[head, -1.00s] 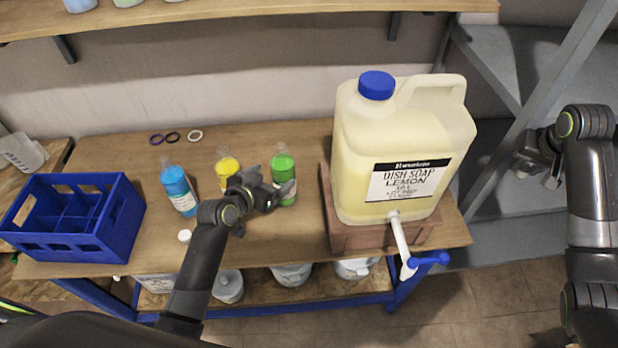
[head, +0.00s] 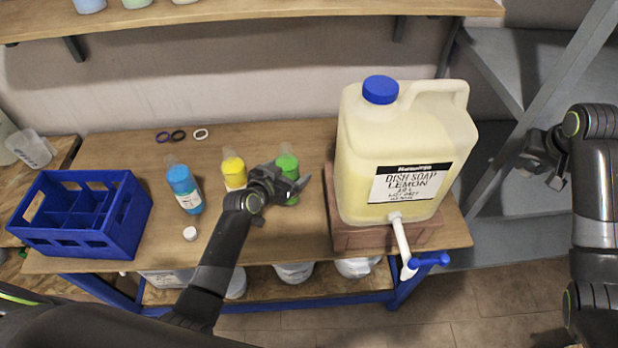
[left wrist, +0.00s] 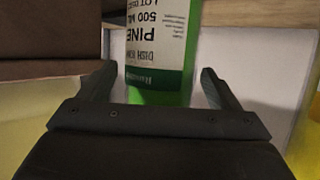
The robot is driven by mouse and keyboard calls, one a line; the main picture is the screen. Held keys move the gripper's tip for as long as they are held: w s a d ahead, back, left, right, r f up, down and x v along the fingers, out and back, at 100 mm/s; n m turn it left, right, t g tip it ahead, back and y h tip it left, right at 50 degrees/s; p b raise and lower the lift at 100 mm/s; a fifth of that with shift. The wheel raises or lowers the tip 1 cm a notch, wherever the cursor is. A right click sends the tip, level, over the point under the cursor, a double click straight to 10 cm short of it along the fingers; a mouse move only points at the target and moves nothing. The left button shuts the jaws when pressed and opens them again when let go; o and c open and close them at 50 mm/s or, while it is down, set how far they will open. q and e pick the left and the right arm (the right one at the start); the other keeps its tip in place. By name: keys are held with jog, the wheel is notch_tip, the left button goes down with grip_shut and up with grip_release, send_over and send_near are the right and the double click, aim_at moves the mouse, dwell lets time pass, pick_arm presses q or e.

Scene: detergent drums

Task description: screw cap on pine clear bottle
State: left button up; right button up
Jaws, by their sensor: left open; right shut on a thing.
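The pine bottle (head: 288,164), clear with green liquid, stands upright on the bench; its lower part is hidden by my left gripper (head: 290,187) in the head view. In the left wrist view the green bottle (left wrist: 160,98) with its white "PINE 500 ML" label appears upside down between the spread fingers of my left gripper (left wrist: 158,88), with gaps on both sides. A small white cap (head: 190,233) lies on the bench at the front. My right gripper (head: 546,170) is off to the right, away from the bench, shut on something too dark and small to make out.
Blue (head: 184,189) and yellow (head: 233,171) bottles stand left of the pine bottle. A blue crate (head: 75,238) is at the left. A large lemon soap drum (head: 400,150) with a tap sits on a wooden stand (head: 375,237) at right. Rings (head: 178,135) lie at the back.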

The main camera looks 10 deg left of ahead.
aim_at(287, 143)
pick_arm(q)
jog(key=c, duration=1.5)
jog(key=shift+w+r, duration=0.1)
jog(key=shift+r, duration=0.25)
notch_tip(287, 143, up, 10)
jog(key=shift+f+b, duration=0.25)
jog(key=shift+b, duration=0.05)
pick_arm(e)
jog(key=shift+f, duration=0.3)
pick_arm(q)
jog(key=o, duration=0.9)
jog(key=shift+c, duration=0.2)
jog(key=c, duration=1)
